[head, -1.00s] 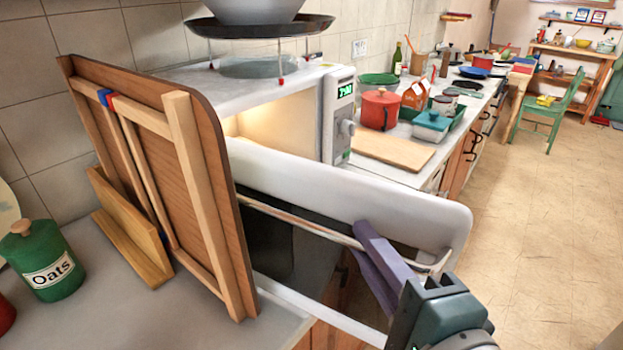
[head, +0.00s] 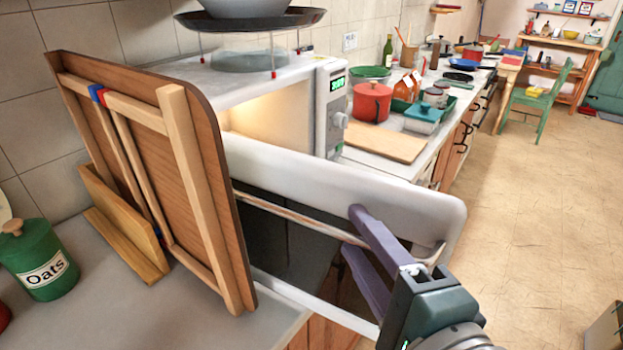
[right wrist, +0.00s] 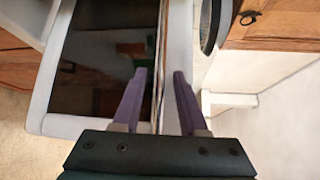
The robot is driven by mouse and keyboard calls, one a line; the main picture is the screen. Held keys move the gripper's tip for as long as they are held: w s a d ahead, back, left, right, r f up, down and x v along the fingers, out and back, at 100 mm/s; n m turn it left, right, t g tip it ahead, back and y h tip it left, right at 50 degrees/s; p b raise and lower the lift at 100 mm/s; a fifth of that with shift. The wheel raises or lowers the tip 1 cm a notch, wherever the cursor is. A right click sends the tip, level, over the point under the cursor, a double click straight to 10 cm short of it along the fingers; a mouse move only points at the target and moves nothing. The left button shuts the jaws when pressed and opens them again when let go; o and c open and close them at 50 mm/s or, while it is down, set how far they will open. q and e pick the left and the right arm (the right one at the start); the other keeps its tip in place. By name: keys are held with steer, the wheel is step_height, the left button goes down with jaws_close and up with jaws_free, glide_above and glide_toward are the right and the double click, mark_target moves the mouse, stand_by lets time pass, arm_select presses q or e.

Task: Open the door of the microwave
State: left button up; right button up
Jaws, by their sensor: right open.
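The white microwave (head: 325,105) stands on the counter with its lit interior showing. Its door (head: 405,195) is swung well out toward me, with a white frame and dark window. A long thin bar, seemingly the handle (head: 290,216), runs along the door. My right gripper (head: 351,228) is at the door's outer part, its purple fingers spread, one above and one below the bar. In the right wrist view, the open fingers (right wrist: 159,74) stand either side of the bar and a white strip of the door (right wrist: 178,40); contact is unclear. My left gripper is out of view.
A wooden framed board (head: 190,190) leans close to the door's left side. A green oats canister (head: 42,262) stands at left. A black pan (head: 250,20) sits above the microwave. A cutting board (head: 385,142) and red pot (head: 372,102) lie beyond.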

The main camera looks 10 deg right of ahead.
steer(key=s+r+b, duration=0.1)
steer(key=s, duration=0.8)
steer(key=shift+s+d+r+b, duration=0.2)
steer(key=shift+s+d+b, duration=0.1)
steer(key=shift+s+b, duration=0.1)
